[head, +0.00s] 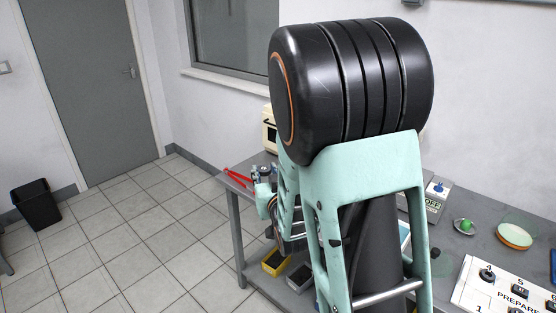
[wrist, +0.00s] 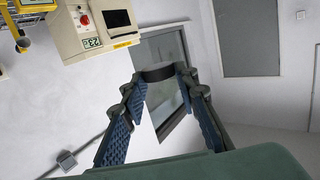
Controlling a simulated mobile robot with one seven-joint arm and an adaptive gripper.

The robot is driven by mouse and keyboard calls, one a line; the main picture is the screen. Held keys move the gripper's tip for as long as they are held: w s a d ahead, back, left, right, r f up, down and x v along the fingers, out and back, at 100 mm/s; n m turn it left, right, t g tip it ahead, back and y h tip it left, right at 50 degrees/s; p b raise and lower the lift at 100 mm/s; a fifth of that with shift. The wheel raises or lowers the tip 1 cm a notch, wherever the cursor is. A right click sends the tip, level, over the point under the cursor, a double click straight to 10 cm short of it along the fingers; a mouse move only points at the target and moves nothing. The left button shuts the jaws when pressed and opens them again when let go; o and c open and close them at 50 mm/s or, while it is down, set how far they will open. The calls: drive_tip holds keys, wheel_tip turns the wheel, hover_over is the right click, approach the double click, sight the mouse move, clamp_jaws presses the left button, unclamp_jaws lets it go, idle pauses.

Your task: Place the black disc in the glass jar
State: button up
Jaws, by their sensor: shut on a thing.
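In the wrist view my gripper (wrist: 160,76) is shut on a black disc (wrist: 157,71). The disc sits between the two blue-padded fingertips, with a pale wall and a window behind it. In the head view my own arm hides most of the gripper and the disc. I cannot make out a glass jar for certain in either view. A small dark-topped object (head: 264,172) stands near the table's left end, too small to identify.
The grey table (head: 234,186) carries red-handled tools (head: 238,178), a round green-and-orange dish (head: 514,235), a green piece with a ball (head: 465,226) and a numbered white board (head: 503,290). A beige machine (wrist: 95,28) shows at the wrist view's upper left.

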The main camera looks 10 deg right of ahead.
drive_tip(key=s+d+f+m+g+h+b, duration=0.1)
drive_tip(key=d+f+m+g+h+b, duration=0.2)
drive_tip(key=d, duration=0.9)
drive_tip(key=s+d+f+m+g+h+b, duration=0.2)
drive_tip(key=d+f+m+g+h+b, duration=0.2)
drive_tip(key=d+f+m+h+b, duration=0.4)
drive_tip(key=shift+d+f+h+b, duration=1.1)
drive_tip(key=shift+d+f+b, duration=0.2)
drive_tip(key=shift+d, duration=0.65)
drive_tip(key=shift+w+a, duration=0.1)
